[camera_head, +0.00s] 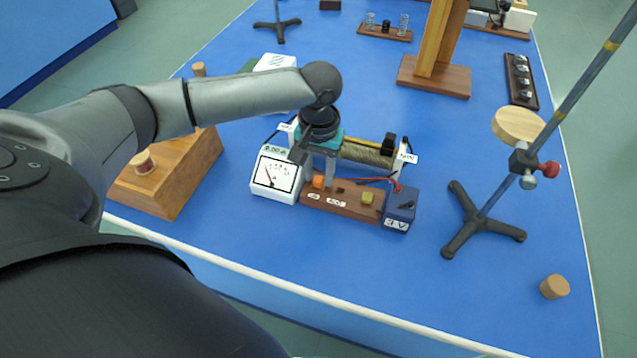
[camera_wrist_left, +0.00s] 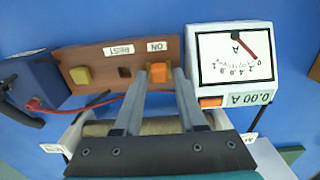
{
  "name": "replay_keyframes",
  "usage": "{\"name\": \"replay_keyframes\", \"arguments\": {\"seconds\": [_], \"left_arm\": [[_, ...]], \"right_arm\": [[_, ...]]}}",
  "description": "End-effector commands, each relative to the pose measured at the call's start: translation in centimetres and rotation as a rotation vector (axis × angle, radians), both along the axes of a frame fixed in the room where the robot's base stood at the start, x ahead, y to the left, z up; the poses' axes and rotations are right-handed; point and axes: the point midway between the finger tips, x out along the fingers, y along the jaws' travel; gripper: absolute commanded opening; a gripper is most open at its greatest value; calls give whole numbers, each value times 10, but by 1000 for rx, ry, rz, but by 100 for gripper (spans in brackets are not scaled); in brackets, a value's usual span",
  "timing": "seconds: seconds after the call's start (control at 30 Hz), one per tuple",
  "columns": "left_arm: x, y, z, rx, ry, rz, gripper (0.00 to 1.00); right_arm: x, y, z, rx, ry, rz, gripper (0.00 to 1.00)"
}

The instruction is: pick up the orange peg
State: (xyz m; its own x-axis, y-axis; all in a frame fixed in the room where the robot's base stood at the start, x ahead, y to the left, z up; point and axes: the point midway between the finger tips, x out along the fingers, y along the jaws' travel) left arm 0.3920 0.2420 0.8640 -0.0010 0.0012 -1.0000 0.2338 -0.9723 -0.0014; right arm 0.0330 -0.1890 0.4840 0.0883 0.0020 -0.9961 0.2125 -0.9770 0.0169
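The orange peg (camera_head: 318,181) stands in the wooden board (camera_head: 345,203) at the bench middle, next to the white meter. In the left wrist view the orange peg (camera_wrist_left: 159,73) is by the "ON" label, beside an empty hole near the "REST" label. My left gripper (camera_head: 318,180) points down over the board. In the left wrist view its two fingers (camera_wrist_left: 159,76) are apart, one on each side of the peg; I cannot tell whether either touches it. My right gripper is in neither view.
A white meter (camera_head: 276,176) stands left of the board, and a dark blue box (camera_head: 398,210) right. A yellow block (camera_head: 367,198) sits on the board. A wire coil (camera_head: 366,155) lies behind. A rod stand (camera_head: 480,222) is at right; the front right bench is mostly clear.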

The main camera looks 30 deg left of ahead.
Motion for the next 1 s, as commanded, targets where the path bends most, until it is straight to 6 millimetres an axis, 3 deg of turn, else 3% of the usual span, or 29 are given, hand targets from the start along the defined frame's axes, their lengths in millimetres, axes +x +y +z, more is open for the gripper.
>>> {"name": "replay_keyframes", "arguments": {"seconds": [0.27, 0.63, 1.0], "left_arm": [[0, 0, -4, -1, -1, -1, 40], [0, 0, -3, -1, -1, -1, 0], [0, 0, -3, -1, -1, -1, 0]], "right_arm": [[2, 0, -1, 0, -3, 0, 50], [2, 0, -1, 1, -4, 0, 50], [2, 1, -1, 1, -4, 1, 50]]}}
